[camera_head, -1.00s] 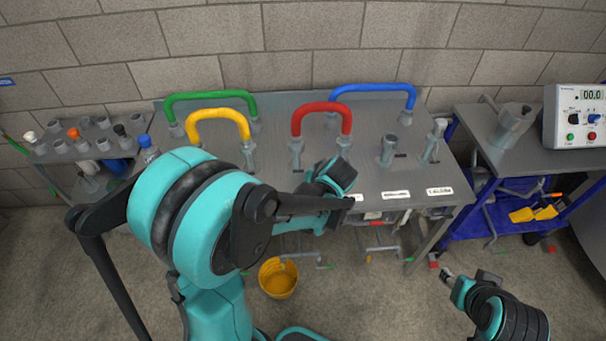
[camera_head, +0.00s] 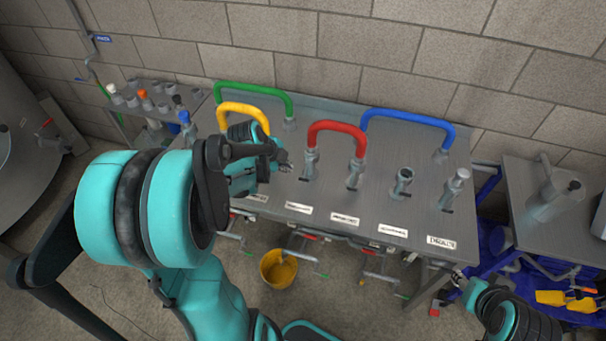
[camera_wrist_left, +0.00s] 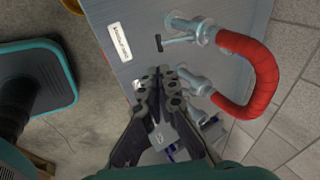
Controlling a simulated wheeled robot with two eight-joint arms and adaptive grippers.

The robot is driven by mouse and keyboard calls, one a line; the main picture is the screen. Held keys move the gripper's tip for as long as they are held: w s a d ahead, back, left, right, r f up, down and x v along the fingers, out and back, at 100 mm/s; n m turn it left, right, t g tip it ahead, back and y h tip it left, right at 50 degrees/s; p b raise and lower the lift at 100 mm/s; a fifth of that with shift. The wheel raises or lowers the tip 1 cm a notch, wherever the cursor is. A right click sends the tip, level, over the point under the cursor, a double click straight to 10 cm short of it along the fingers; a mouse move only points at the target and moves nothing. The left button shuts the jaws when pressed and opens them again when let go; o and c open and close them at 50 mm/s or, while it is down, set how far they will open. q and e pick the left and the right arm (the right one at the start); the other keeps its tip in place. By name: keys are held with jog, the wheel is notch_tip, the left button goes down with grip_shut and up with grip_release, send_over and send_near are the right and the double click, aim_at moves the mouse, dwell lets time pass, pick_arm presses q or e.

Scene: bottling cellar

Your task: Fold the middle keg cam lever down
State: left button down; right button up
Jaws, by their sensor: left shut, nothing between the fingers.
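The bench (camera_head: 330,165) carries a row of metal couplings, with a red hose (camera_head: 338,127) joining two of them. In the left wrist view a short lever with a dark cross grip (camera_wrist_left: 163,41) sticks out sideways from one red-hose coupling (camera_wrist_left: 203,30). I cannot tell whether this is the middle keg cam lever. My left gripper (camera_head: 287,164) is shut and empty, left of the red hose's couplings. In the left wrist view its fingertips (camera_wrist_left: 160,82) are beside the other red-hose coupling (camera_wrist_left: 195,82); contact is unclear. My right gripper (camera_head: 459,277) is low at the bench's front right.
A yellow hose (camera_head: 243,109), green hose (camera_head: 253,92) and blue hose (camera_head: 408,118) arch over the bench. Labels (camera_head: 344,219) line its front edge. A yellow bucket (camera_head: 279,268) stands on the floor. A side table (camera_head: 520,180) is at right.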

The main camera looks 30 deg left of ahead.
aim_at(301, 179)
pick_arm(q)
jog(key=b+x, duration=0.4)
jog(key=x, duration=1)
jog(key=shift+a+b, duration=0.15)
jog(key=shift+b, duration=0.25)
notch_tip(301, 179, down, 3)
jog(key=t+b, duration=0.2)
jog(key=b, duration=0.4)
jog(key=shift+w+m+t+y, duration=0.1)
jog(key=shift+m+t+y, duration=0.2)
jog(key=shift+t, duration=0.1)
jog(key=shift+w+a+f+b, duration=0.1)
jog(key=shift+w+f+b, duration=0.25)
jog(key=shift+f+b, duration=0.3)
jog(key=shift+w+a+f+b, duration=0.1)
jog(key=shift+w+f+b, duration=0.25)
jog(key=shift+f+b, duration=0.25)
jog(key=shift+r, duration=0.1)
jog(key=shift+r+p, duration=0.45)
jog(key=shift+r, duration=0.35)
